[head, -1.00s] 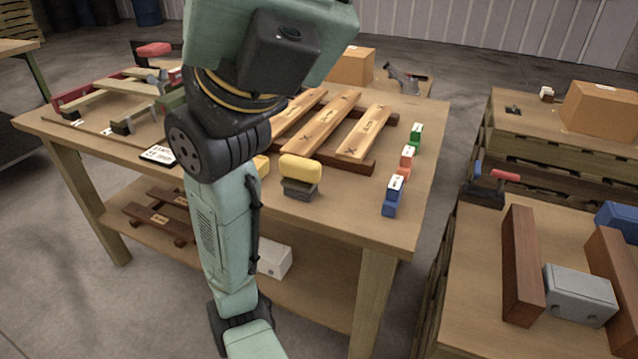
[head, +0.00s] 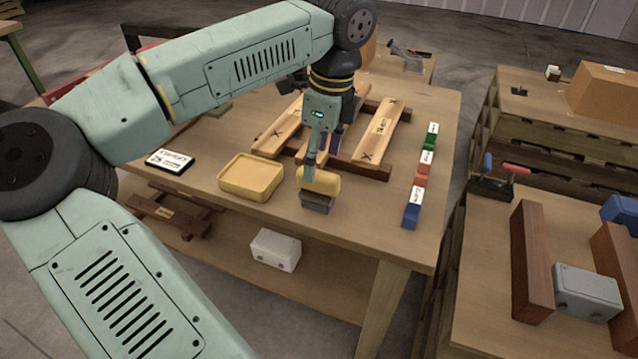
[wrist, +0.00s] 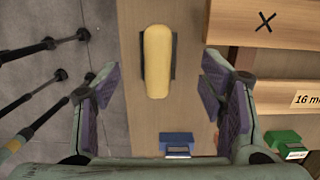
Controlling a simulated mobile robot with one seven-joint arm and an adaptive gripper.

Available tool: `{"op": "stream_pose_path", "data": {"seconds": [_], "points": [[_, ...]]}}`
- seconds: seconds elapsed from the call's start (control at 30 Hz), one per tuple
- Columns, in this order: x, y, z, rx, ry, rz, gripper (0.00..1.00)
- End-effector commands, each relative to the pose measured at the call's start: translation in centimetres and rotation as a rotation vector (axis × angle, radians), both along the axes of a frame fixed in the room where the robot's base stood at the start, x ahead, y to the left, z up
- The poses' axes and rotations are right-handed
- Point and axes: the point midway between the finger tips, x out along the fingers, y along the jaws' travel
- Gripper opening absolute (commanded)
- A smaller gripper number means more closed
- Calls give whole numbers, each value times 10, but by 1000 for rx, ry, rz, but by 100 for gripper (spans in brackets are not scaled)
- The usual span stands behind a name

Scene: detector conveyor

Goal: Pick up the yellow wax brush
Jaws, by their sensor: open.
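The yellow wax brush (head: 318,181) has a rounded yellow top on a dark grey base and rests upright near the front edge of the wooden table. In the wrist view, the brush (wrist: 157,62) lies lengthwise between and slightly ahead of my two fingers. My gripper (head: 320,155) points down above and just behind the brush; its fingers partly overlap it in the head view. In the wrist view, my gripper (wrist: 160,88) is open, its purple pads wide apart on either side, with nothing held.
A yellow tray (head: 250,178) sits left of the brush, with a label card (head: 170,161) beyond it. Marked planks (head: 381,130) on dark rails lie behind. Blue (head: 412,215), orange (head: 421,177) and green (head: 430,142) labelled blocks line the right side.

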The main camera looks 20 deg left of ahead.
Motion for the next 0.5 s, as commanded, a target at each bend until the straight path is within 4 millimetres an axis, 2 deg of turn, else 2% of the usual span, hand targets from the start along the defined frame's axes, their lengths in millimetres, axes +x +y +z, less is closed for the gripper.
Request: {"op": "stream_pose_path", "data": {"seconds": [0.1,0.37,0.5], "points": [[0,1,-18,-5,2,-4,64],[-1,2,-39,-6,0,-6,64],[-4,2,-59,-9,1,-8,64]]}}
